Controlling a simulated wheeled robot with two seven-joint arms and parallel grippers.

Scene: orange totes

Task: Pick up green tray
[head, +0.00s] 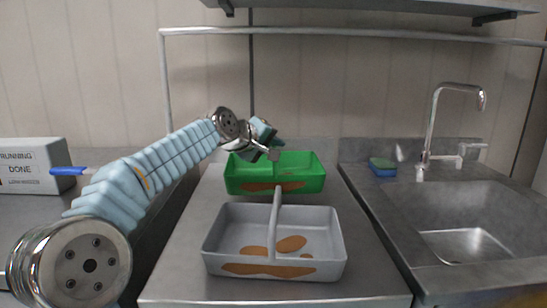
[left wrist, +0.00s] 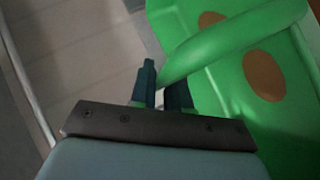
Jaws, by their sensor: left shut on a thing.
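The green tray (head: 312,183) stands on the steel counter behind a grey tray, with brown patches on its front wall. My left gripper (head: 268,150) is over the tray's back left part in the head view. In the left wrist view, the green tray (left wrist: 228,92) fills the right side, with brown patches inside. Its arched handle (left wrist: 232,42) runs down to my left gripper (left wrist: 163,92), whose dark fingers are shut on it. The fingers hide the gripped end of the handle. My right gripper does not show.
A grey tray (head: 325,268) with a handle and brown patches stands in front of the green one. A sink (head: 465,243) with a tap (head: 432,125) and a sponge (head: 382,167) are at right. A box (head: 32,165) is at left. A rail (head: 350,32) spans above.

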